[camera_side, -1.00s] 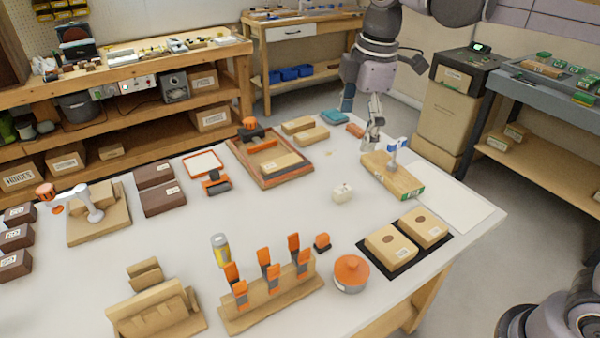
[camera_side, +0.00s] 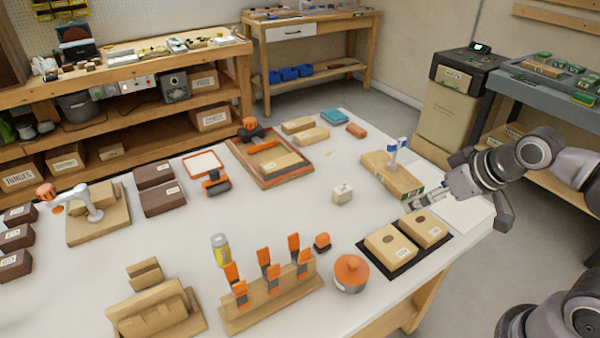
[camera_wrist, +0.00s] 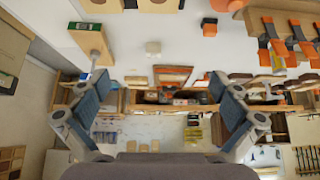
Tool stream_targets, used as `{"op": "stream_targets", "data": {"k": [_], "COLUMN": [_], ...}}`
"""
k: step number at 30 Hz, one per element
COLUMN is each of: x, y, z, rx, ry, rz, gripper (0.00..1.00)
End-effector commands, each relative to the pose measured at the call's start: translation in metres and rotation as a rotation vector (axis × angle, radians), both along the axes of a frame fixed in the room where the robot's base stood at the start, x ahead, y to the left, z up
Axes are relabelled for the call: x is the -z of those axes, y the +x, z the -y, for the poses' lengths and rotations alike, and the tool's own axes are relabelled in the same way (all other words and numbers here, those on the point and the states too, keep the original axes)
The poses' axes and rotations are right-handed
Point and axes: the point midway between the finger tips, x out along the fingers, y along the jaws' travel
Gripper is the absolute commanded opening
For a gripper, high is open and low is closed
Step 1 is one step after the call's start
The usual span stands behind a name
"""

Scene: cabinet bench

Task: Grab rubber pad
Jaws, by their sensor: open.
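No object is clearly labelled as the rubber pad. A flat black mat (camera_side: 392,268) lies at the table's right front with two labelled tan blocks on it. A small teal slab (camera_side: 335,116) and a reddish-brown block (camera_side: 356,130) lie at the back of the table; which of these is the pad I cannot tell. My gripper (camera_side: 416,203) reaches in from the right, above the table between the mat and a wooden board. In the wrist view my gripper (camera_wrist: 160,85) is open and empty, with its fingers wide apart.
The wooden board (camera_side: 380,176) carries a blue-and-white upright tool close to my gripper. A white sheet (camera_side: 462,212) lies under my arm. A white cube (camera_side: 342,194), an orange-lidded jar (camera_side: 350,276) and a tool rack (camera_side: 262,305) stand to the left. The middle of the table is mostly clear.

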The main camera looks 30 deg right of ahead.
Motion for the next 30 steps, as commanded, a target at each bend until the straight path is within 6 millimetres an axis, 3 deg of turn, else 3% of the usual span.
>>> {"op": "stream_targets", "data": {"k": [1, 4, 5, 6, 18, 30], "x": [0.000, 0.000, 0.000, 0.000, -0.003, -0.009], "y": [0.000, 0.000, 0.000, 0.000, 0.004, 0.059], "z": [0.000, 0.000, 0.000, 0.000, -0.003, -0.036], "rx": [0.000, -0.002, -0.002, -0.002, 0.021, 0.439], "ry": [0.000, -0.001, -0.001, -0.001, 0.022, 0.293], "rz": [0.000, -0.001, -0.001, -0.001, -0.016, -0.219], "gripper": [0.83, 0.55, 0.61, 0.55, 0.55, 0.55]}}
